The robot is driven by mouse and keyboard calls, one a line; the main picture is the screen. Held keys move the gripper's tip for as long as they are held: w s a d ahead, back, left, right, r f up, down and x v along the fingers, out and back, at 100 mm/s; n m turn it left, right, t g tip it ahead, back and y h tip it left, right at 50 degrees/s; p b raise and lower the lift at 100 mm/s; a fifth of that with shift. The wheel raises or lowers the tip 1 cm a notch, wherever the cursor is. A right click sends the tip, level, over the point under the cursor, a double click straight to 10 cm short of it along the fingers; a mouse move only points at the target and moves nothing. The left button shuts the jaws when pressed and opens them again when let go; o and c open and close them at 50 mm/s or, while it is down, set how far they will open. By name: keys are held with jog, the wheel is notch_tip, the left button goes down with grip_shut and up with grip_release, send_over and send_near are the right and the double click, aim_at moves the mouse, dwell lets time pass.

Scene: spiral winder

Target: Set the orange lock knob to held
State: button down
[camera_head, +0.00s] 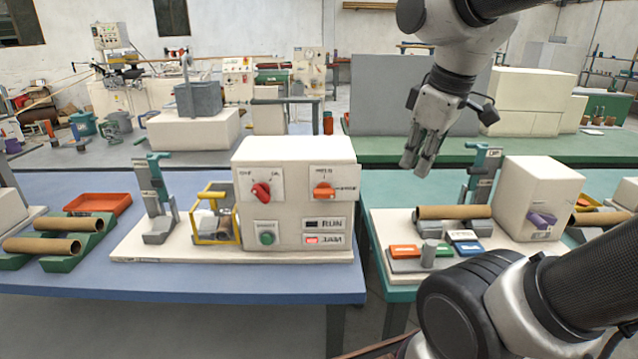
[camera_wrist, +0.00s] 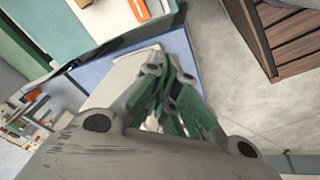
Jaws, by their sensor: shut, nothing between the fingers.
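The orange lock knob (camera_head: 324,191) sits on a small white plate at the upper right of the cream control box (camera_head: 295,152). Its grip looks roughly level; the small lettering around it is too small to read surely. A red knob (camera_head: 261,192) is to its left on the same face. My gripper (camera_head: 416,166) is shut and empty, up and to the right of the box, well apart from the knob. In the wrist view my closed fingers (camera_wrist: 178,98) point away from the camera. I cannot make out the orange knob there.
Below the knobs are a green button (camera_head: 267,238) and two indicators, the lower lit red (camera_head: 325,240). A yellow guard frame (camera_head: 216,215) stands left of the box. Right, on another table, are a cardboard tube (camera_head: 453,212) and a teal post (camera_head: 483,178). Space before the box face looks clear.

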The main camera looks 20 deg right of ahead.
jog(key=w+a+r+n+g, duration=0.25)
jog(key=w+a+n, duration=0.45)
jog(key=n, duration=0.6)
jog(key=r+n, duration=0.2)
jog(key=n, duration=0.9)
send_over(324, 193)
jog(key=shift+s+a+n+g, duration=0.1)
jog(key=shift+a+n+g, duration=0.35)
jog(key=shift+a+n, duration=0.45)
jog(key=shift+d+f, duration=0.1)
jog(key=shift+d, duration=0.05)
notch_tip(324, 193, down, 14)
jog(key=shift+a+f+g+h, duration=0.1)
jog(key=shift+a+g+h, duration=0.25)
jog(key=shift+h, duration=0.75)
